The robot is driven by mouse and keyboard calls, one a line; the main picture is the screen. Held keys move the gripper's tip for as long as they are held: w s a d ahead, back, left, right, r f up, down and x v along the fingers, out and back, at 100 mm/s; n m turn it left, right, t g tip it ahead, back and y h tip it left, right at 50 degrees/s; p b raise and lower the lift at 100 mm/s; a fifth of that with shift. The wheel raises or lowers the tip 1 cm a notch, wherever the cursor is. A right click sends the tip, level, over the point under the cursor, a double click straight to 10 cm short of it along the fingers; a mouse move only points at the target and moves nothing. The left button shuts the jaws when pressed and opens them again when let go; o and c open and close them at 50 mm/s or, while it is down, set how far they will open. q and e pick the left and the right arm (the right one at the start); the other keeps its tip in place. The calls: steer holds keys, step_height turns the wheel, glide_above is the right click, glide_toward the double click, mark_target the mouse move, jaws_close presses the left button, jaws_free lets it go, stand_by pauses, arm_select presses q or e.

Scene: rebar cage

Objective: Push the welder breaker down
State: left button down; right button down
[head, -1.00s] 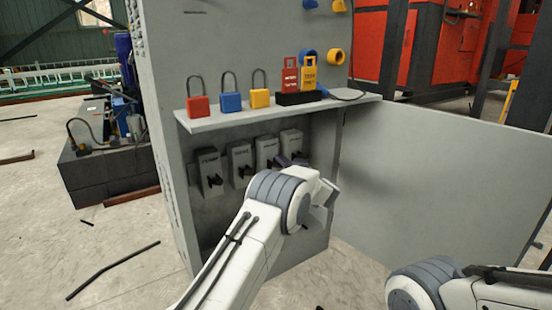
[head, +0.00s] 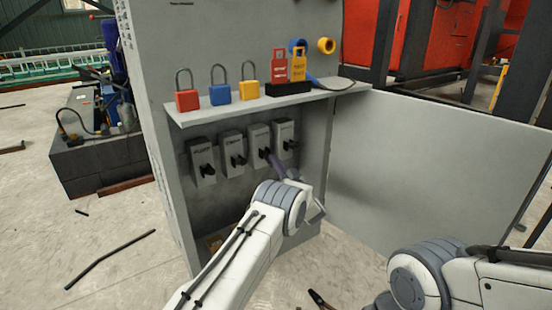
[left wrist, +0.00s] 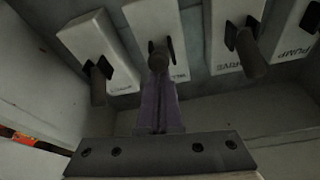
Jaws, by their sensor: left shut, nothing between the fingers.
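A row of grey breakers with black handles hangs inside the cabinet, below the shelf. My left gripper (head: 272,158), dark purple and shut, reaches up to the handle of the third breaker from the left (head: 256,136). In the left wrist view the shut fingers (left wrist: 159,82) end right at that breaker's handle (left wrist: 158,58), touching it or nearly so. Its label is not readable. The breakers beside it are the drive breaker (left wrist: 225,30), the pump breaker (left wrist: 290,35) and one at the other end (left wrist: 90,40).
Red (head: 187,99), blue (head: 220,94) and yellow (head: 250,89) padlocks and a black tag holder (head: 288,89) stand on the shelf (head: 210,110) above. The open cabinet door (head: 430,150) bounds the right side. A dark rod (head: 108,259) lies on the floor.

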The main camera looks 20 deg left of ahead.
arm_select(q)
steer(key=shift+a+f, duration=0.15)
steer(key=shift+f, duration=0.65)
steer(key=shift+r, duration=0.1)
step_height(320, 180, up, 5)
steer(key=d+p, duration=0.2)
steer(key=p, duration=0.2)
steer(key=s+d+f+p, duration=0.2)
steer(key=s+d+f, duration=0.3)
steer(key=f, duration=0.2)
steer(key=shift+d+p, duration=0.2)
steer(key=shift+p, duration=0.2)
